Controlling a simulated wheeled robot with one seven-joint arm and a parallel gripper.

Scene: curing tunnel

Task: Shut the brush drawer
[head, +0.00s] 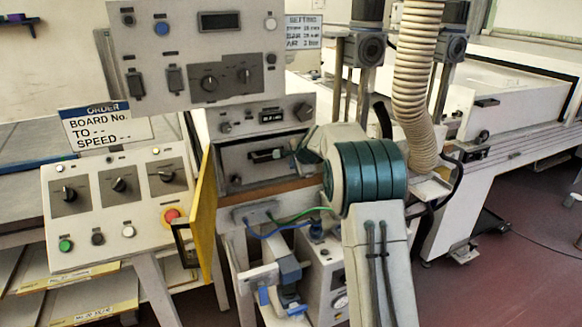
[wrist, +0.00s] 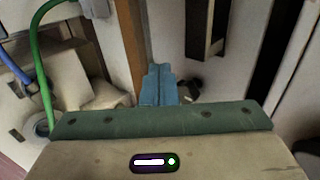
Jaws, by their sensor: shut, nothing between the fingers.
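The pale drawer front (head: 240,163) sits below the small control panel and has a black bar handle (head: 267,155); I take it to be the brush drawer. How far it stands out is hard to tell. My gripper (head: 298,149) is at its right, partly hidden by my own wrist. In the wrist view my teal fingers (wrist: 160,70) are together and empty, pointing at a pale surface. The black handle (wrist: 206,30) shows to their right, apart from them in the picture. Whether the fingertips touch the front is not clear.
Below the drawer run a brown strip (head: 290,190) and green and blue cables (head: 290,218). A yellow panel (head: 204,215) stands out at the left, beside a button console (head: 118,200). A ribbed hose (head: 416,80) hangs at the right.

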